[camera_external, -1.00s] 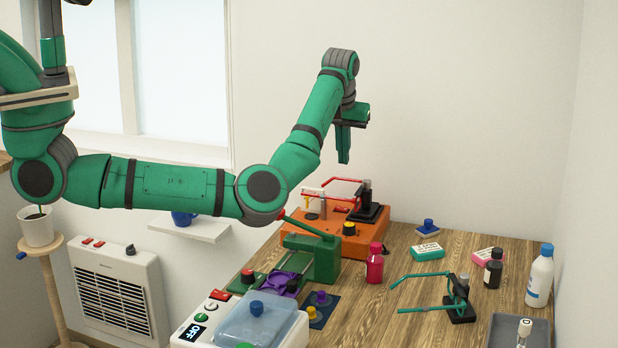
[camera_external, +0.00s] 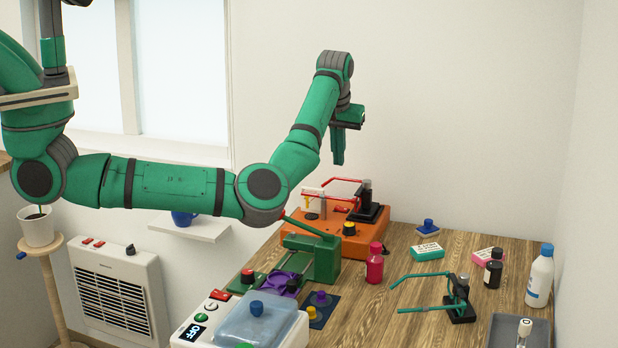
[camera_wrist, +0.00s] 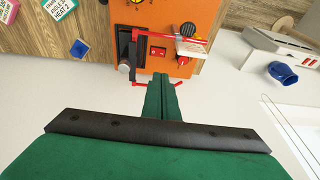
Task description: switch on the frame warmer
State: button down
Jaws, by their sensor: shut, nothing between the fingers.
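The frame warmer looks to be the orange box (camera_external: 375,238) at the back left of the bench; it also shows in the wrist view (camera_wrist: 203,18). On it are a red rocker switch (camera_wrist: 158,52), a black-and-yellow knob (camera_external: 349,229) and a dark round patch (camera_wrist: 188,29). A red spectacle frame (camera_external: 335,181) on a black stand (camera_external: 369,213) stands on top, partly over the box. My gripper (camera_external: 338,163) is shut and empty, pointing down above and behind the box. In the wrist view its fingertips (camera_wrist: 161,76) are close below the switch in the picture, apart from it.
A green lever press (camera_external: 322,258) and a clear-lidded white unit (camera_external: 262,325) reading OFF stand in front. A wall heater (camera_external: 120,290) and shelf (camera_external: 205,232) are left.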

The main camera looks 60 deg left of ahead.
send_near(338, 207)
jog(key=x, duration=0.5)
jog(key=shift+w+f, duration=0.1)
jog(key=shift+w, duration=0.15)
jog(key=shift+f, duration=0.45)
jog(key=shift+a+f, duration=0.1)
